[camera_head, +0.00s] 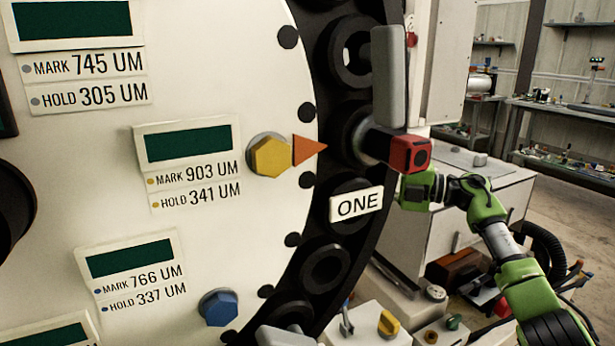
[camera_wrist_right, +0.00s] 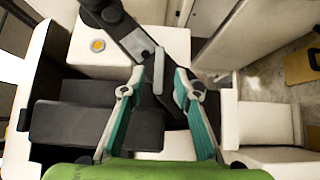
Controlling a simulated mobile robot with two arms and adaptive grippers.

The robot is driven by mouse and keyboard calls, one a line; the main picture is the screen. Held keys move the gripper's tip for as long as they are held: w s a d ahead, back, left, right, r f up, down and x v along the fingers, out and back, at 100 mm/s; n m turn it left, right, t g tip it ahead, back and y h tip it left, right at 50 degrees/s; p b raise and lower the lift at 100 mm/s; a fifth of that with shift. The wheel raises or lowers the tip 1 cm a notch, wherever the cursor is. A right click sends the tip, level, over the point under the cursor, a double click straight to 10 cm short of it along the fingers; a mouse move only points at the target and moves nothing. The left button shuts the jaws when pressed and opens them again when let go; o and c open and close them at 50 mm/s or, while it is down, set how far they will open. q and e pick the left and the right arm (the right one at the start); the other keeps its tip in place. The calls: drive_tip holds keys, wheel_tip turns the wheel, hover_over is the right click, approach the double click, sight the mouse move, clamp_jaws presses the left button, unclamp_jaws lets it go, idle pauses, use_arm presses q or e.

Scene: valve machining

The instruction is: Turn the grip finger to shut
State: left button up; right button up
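A grip finger, as I take it, stands out from the machine's black ring: a dark shaft with a red square end (camera_head: 410,154), beside an upright grey plate (camera_head: 389,78). A white "ONE" label (camera_head: 357,204) sits just below. My right gripper (camera_wrist_right: 159,82) is open in the wrist view, its two teal fingers spread apart. A dark bar with a small pale plate lies ahead between the fingertips; I cannot tell whether they touch it. In the head view, my green right gripper is just below the red end, its fingertips not clearly visible. My left gripper is not in view.
The large white dial face (camera_head: 230,60) carries display panels, a yellow hex knob (camera_head: 271,157), an orange pointer (camera_head: 309,151) and a blue knob (camera_head: 218,307). Smaller knobs and parts lie on the low white units below. Open floor and workbenches (camera_head: 560,110) are at right.

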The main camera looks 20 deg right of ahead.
drive_tip(key=x, duration=1.1)
clamp_jaws()
